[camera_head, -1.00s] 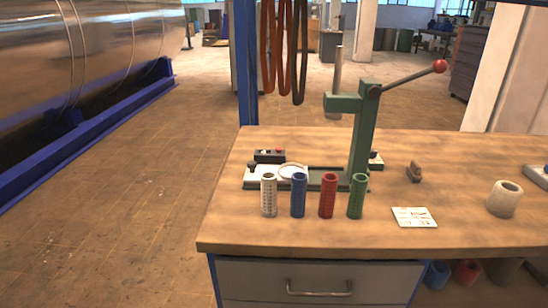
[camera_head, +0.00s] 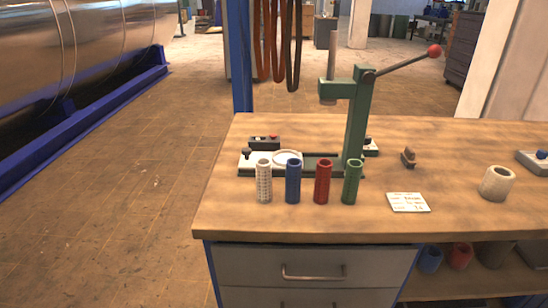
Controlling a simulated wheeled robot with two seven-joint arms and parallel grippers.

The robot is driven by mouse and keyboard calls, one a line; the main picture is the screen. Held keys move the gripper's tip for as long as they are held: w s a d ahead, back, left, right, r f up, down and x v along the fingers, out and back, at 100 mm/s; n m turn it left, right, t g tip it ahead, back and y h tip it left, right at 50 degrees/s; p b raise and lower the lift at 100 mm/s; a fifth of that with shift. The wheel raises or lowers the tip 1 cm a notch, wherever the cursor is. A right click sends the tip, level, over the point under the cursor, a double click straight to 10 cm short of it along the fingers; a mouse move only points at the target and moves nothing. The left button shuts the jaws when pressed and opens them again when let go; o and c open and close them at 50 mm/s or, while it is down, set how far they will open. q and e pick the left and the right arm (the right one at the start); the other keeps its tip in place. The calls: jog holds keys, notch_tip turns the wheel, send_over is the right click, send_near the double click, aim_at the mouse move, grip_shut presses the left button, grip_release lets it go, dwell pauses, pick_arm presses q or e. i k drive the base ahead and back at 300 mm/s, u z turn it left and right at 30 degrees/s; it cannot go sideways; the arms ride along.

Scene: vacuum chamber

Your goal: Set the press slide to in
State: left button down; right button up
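The green arbor press (camera_head: 358,120) stands on the wooden workbench, with its lever up to the right, ending in a red ball (camera_head: 434,51). Its light press slide (camera_head: 258,161), with a round pale ring and a small black knob (camera_head: 246,154), sits at the left end of the dark base rail (camera_head: 322,166), left of the press column and out from under the ram (camera_head: 328,92). The front of the slide is partly hidden by the upright sleeves. Neither of my grippers shows in the view.
White (camera_head: 264,182), blue (camera_head: 293,181), red (camera_head: 322,182) and green (camera_head: 351,181) sleeves stand in front of the slide. A black control box (camera_head: 265,142) lies behind it. A card (camera_head: 408,202) and a cream roll (camera_head: 497,183) lie right. The bench front (camera_head: 300,226) is clear.

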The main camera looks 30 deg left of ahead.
aim_at(279, 159)
jog(key=k, duration=1.3)
jog(key=u, duration=0.65)
jog(key=i, duration=0.95)
jog(key=u, duration=0.3)
